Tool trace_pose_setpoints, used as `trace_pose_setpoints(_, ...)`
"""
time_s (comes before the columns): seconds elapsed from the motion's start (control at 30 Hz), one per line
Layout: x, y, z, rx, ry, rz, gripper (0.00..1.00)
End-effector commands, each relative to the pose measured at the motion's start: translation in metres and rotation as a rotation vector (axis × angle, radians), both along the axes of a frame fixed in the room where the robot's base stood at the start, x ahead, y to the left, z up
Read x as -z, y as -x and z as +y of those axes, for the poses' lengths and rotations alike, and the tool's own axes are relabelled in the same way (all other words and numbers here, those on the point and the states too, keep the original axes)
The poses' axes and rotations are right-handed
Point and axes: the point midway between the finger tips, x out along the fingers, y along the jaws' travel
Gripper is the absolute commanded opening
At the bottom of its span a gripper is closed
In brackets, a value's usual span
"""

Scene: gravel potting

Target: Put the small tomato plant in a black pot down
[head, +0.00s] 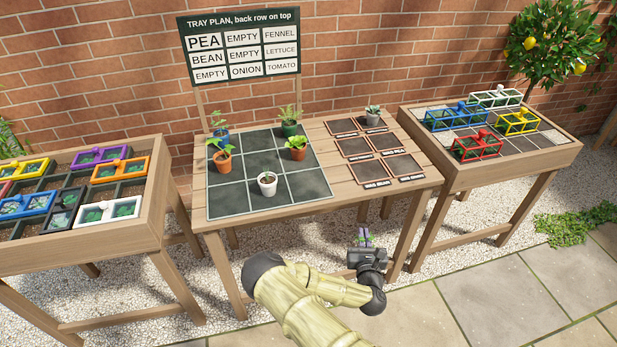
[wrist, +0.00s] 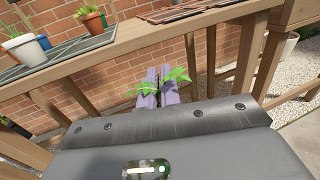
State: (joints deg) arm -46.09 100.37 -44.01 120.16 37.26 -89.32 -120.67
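My gripper (head: 364,238) is in front of the table's front edge, in the air. Its purple fingers are close together, with green leaves of the small tomato plant (wrist: 177,75) showing around the fingertips in the wrist view. The black pot is hidden from both views. The dark nine-square tray (head: 232,197) lies on the table.
Potted plants stand in the tray: a white pot (head: 267,186) front middle, orange pots (head: 222,163) at middle left and right, a blue and a green pot behind. Labelled brown-framed mats (head: 358,146) lie right; one holds a grey pot (head: 373,119).

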Motion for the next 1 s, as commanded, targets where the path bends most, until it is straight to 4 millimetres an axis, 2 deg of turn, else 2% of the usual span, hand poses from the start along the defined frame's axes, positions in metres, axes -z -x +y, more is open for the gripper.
trace_pose_setpoints(0.43, -0.001, 0.0, 0.0, -0.001, 0.0, -0.001, 0.0)
trace_pose_setpoints(0.57, -0.01, -0.005, 0.007, -0.024, -0.002, -0.005, 0.0)
trace_pose_setpoints(0.67, -0.03, -0.015, 0.023, -0.078, -0.004, -0.013, 0.0)
trace_pose_setpoints(0.9, -0.108, -0.043, 0.083, -0.276, -0.011, -0.027, 0.0)
trace_pose_setpoints(1.0, -0.131, -0.048, 0.101, -0.331, -0.009, -0.026, 0.0)
